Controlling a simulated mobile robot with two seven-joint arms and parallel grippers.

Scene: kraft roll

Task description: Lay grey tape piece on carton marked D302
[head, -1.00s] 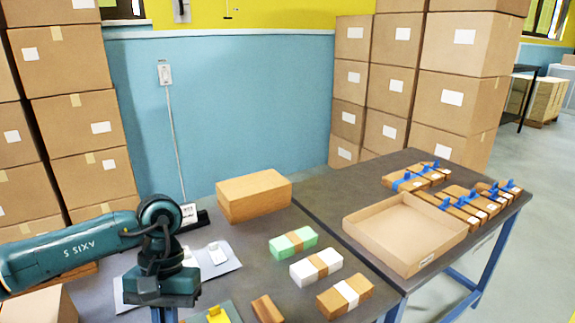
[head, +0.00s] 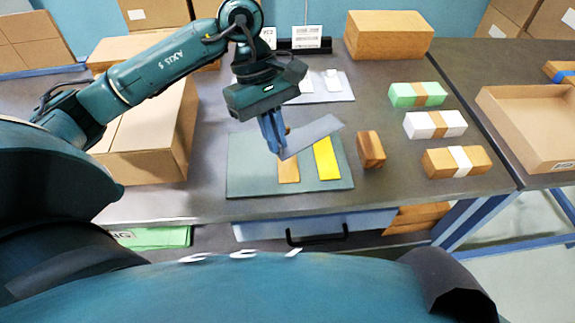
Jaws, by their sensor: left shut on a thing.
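My left gripper (head: 273,138) is shut on the grey tape piece (head: 316,133). The tape piece sticks out to the right from between the fingers, slightly tilted, above the grey-green mat (head: 240,182). A large brown carton (head: 150,140) stands on the table to the left of the mat, with a seam along its top. I can read no D302 mark on it or on any other carton. My right gripper is not in view.
A tan strip (head: 289,172) and a yellow strip (head: 326,160) lie on the mat. A small brown block (head: 371,149) stands right of it. Green (head: 405,95), white (head: 422,125) and brown (head: 440,162) banded packs lie farther right. A closed box (head: 388,38) stands behind.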

